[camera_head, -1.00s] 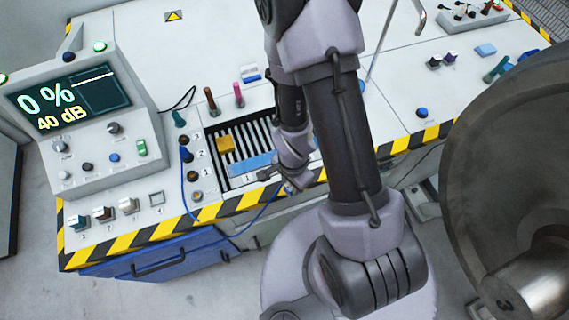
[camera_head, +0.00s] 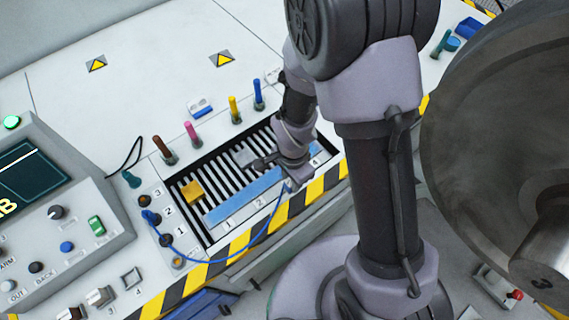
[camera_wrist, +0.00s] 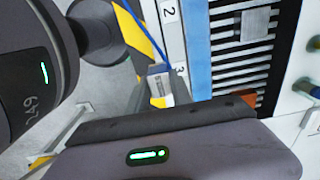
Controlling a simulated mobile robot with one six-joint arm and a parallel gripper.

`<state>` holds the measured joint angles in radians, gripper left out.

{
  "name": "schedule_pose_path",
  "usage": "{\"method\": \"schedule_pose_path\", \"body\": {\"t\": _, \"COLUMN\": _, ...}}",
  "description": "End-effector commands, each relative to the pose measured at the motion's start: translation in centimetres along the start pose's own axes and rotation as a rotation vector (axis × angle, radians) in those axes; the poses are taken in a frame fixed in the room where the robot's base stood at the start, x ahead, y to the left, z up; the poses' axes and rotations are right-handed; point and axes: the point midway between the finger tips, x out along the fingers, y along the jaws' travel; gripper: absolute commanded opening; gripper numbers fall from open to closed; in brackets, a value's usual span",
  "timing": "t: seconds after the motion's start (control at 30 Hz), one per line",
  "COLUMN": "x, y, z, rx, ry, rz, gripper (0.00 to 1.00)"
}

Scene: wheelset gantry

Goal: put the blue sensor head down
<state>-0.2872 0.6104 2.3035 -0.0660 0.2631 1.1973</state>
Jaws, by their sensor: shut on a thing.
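My gripper (camera_head: 284,170) is low over the front right part of the ribbed tray (camera_head: 203,232), by the strip's right half. It is shut on the blue sensor head, which is mostly hidden in the head view. In the wrist view the sensor head (camera_wrist: 158,85) is a small block with a pale label, and a blue cable (camera_wrist: 143,30) runs from it. The cable (camera_head: 268,232) hangs in a loop over the striped front edge to the sockets at the left. I cannot tell whether the head touches anything below. The blue numbered strip (camera_head: 240,195) lies along the tray's front.
A yellow block (camera_head: 192,191) and a grey block (camera_head: 243,157) sit on the tray's slats. Several coloured pegs, among them a pink one (camera_head: 192,133), stand behind it. A control console (camera_head: 60,215) is at the left. A large wheel (camera_head: 490,150) fills the right.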

Motion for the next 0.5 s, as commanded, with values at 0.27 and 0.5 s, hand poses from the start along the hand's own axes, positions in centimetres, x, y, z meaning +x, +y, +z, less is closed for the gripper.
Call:
{"method": "schedule_pose_path", "body": {"t": 0.27, "x": 0.9, "y": -7.6, "z": -1.9, "rx": -0.001, "ry": 0.0, "rz": -0.001, "gripper": 0.0}}
{"method": "schedule_pose_path", "body": {"t": 0.5, "x": 4.1, "y": -8.2, "z": -2.0, "rx": 0.0, "ry": -0.001, "rz": 0.002, "gripper": 0.0}}
